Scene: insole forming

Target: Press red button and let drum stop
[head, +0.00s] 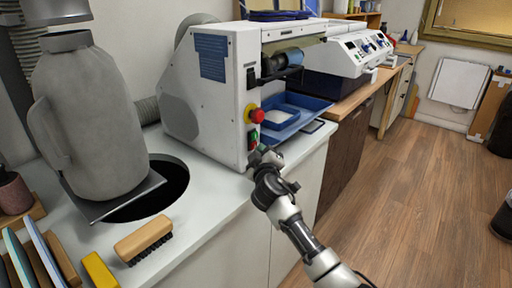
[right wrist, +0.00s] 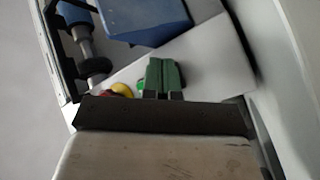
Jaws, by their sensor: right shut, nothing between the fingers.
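The red button (head: 257,115) sits on a yellow base on the front of the white machine (head: 215,85). Its red and yellow edge also shows in the right wrist view (right wrist: 118,90), partly hidden by my gripper body. A smaller green button (head: 253,136) is below it. The drum (head: 288,58) is a roller in the machine's upper opening; I cannot tell whether it turns. My right gripper (head: 260,156) is near the machine's front, below the red button. Its green fingers (right wrist: 162,66) are shut together and empty. My left gripper is not in view.
A blue tray (head: 300,107) lies under the roller. A grey jug-like container (head: 75,110) stands by a dark round hole in the white counter (head: 205,205). A brush (head: 144,239) lies at the counter's front.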

